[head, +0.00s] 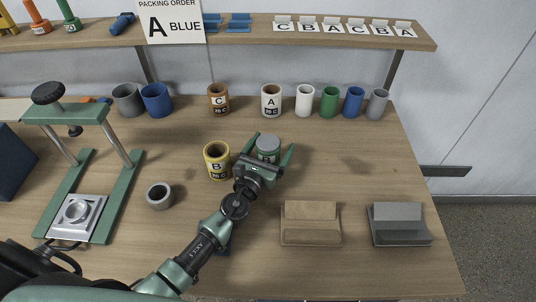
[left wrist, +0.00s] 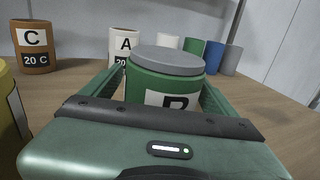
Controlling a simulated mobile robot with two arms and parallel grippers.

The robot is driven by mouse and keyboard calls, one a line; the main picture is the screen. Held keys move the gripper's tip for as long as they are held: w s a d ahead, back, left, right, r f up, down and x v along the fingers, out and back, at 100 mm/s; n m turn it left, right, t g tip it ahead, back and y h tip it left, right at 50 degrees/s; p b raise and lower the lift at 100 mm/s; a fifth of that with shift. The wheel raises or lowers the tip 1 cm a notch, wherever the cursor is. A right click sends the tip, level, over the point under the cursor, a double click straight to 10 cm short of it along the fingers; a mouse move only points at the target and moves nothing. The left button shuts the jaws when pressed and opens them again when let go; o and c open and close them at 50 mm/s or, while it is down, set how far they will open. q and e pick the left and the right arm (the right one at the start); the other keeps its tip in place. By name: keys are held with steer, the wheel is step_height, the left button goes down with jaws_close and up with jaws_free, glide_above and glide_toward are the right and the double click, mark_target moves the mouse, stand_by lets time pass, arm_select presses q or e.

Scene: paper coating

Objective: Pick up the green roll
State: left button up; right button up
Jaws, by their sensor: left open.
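The green roll (head: 268,150) stands upright on the table, with a grey top and a white label with a letter that looks like B. My left gripper (head: 271,146) is open, with its two green fingers on either side of the roll. In the left wrist view the roll (left wrist: 167,78) stands between the fingers, and its lower part is hidden behind the gripper body. I cannot tell whether the fingers touch it. Another green cylinder (head: 329,101), without a visible label, stands in the back row. My right gripper is not in view.
A yellow roll (head: 217,161) stands close left of my left gripper. A grey ring (head: 159,196) and a green press (head: 84,170) are further left. Several cups line the back below a shelf (head: 255,37). Brown (head: 311,223) and grey (head: 400,224) holders stand front right.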

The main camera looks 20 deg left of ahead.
arm_select(q)
steer(key=c, duration=1.6)
steer(key=shift+r, duration=0.15)
